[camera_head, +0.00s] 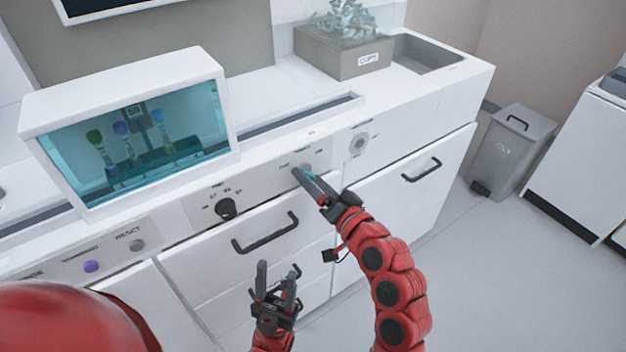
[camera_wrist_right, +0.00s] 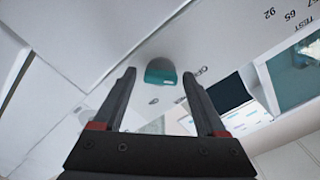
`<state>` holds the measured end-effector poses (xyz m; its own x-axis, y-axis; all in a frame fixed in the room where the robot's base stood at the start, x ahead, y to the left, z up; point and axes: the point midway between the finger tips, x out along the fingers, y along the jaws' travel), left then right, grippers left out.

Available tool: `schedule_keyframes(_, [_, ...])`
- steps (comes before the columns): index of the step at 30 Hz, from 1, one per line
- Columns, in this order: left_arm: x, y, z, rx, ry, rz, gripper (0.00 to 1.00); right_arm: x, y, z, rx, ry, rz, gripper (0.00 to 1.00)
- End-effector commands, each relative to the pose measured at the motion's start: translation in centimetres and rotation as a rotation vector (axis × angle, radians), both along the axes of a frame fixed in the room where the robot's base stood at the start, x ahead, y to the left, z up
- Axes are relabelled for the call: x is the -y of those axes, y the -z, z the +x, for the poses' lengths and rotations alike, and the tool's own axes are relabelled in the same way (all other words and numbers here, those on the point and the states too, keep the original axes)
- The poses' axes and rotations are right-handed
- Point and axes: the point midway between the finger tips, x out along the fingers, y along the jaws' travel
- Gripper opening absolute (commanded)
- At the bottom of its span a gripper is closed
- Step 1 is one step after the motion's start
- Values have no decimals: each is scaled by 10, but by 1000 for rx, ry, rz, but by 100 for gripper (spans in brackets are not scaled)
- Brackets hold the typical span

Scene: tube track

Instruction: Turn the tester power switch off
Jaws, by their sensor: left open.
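The tester power switch is a small teal knob (camera_wrist_right: 160,71) on the white front panel. In the right wrist view it sits between and beyond my right gripper's fingertips (camera_wrist_right: 158,76), with gaps on both sides. In the head view the switch (camera_head: 309,172) is mostly hidden behind my right gripper (camera_head: 304,178), which points at the panel. The right fingers are apart and hold nothing. Whether the switch is on or off cannot be read. My left gripper (camera_head: 279,268) is open and empty in front of the lower drawer.
A black dial (camera_head: 226,209) and a drawer handle (camera_head: 265,236) lie left of the switch. A grey round knob (camera_head: 360,142) is to its right. A glass-fronted tester box (camera_head: 130,72) with tubes stands on the counter. Floor (camera_head: 500,270) at right is clear.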

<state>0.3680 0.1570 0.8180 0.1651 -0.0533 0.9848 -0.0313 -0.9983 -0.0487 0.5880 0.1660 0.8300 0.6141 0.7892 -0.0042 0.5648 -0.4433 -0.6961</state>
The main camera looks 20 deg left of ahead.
Motion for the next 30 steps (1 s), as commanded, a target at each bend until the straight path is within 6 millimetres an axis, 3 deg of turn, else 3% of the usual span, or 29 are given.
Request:
schedule_keyframes(10, [0,0,0,0,0,0,50,1,-1,0,1,1,3,82])
schedule_keyframes(14, [0,0,0,0,0,0,50,10,-1,-7,0,1,3,82])
schedule_keyframes(23, [0,1,0,0,0,0,50,69,0,-51,-1,7,5,82])
schedule_keyframes(30, [0,-46,0,0,0,0,50,105,-7,-79,-6,8,-1,82])
